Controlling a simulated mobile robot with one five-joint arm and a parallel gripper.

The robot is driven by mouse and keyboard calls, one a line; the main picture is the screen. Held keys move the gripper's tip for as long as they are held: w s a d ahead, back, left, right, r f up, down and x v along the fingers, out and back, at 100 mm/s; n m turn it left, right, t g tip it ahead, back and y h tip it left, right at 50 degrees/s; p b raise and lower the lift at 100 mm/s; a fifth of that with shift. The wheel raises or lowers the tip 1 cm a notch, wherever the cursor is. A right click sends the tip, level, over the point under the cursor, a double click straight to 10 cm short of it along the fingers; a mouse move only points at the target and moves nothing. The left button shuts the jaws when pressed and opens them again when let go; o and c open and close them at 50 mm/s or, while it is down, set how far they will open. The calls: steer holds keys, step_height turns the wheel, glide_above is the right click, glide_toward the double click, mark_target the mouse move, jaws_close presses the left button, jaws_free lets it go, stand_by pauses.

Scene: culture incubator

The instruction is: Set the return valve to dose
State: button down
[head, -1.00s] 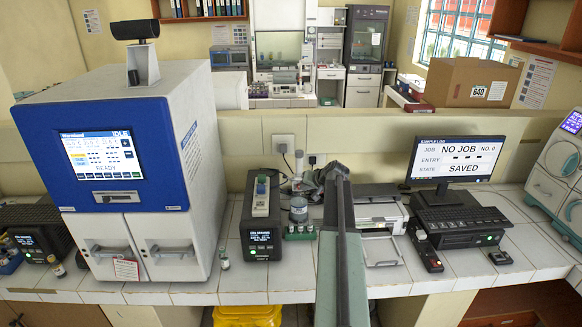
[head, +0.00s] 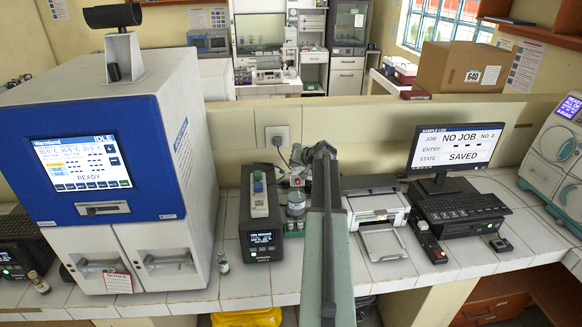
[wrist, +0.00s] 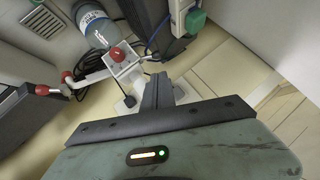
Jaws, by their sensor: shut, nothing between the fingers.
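A white valve-like fitting with a red knob (wrist: 117,54) sits below a clear bottle in the wrist view. A white bar with red ends (wrist: 67,76) lies to its left. I cannot tell which of these is the return valve or read its setting. The bottle (head: 296,203) stands left of my arm in the head view, its surroundings partly hidden. My gripper (wrist: 158,88) is shut and empty. Its tips point toward the fitting and appear apart from it. In the head view my gripper's end (head: 322,150) is beside the bottle.
A black control box (head: 262,240) with a green-topped switch stands left of the bottle. A blue-and-white incubator (head: 83,165) stands further left. A printer (head: 376,208) is close on the right of my arm, with a monitor (head: 455,147) beyond. A low wall (head: 400,135) runs behind the bench.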

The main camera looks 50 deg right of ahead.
mark_target(285, 173)
steer(key=b+x, duration=0.5)
steer(key=x, duration=0.4)
steer(key=shift+d, duration=0.1)
steer(key=shift+s+d, duration=0.1)
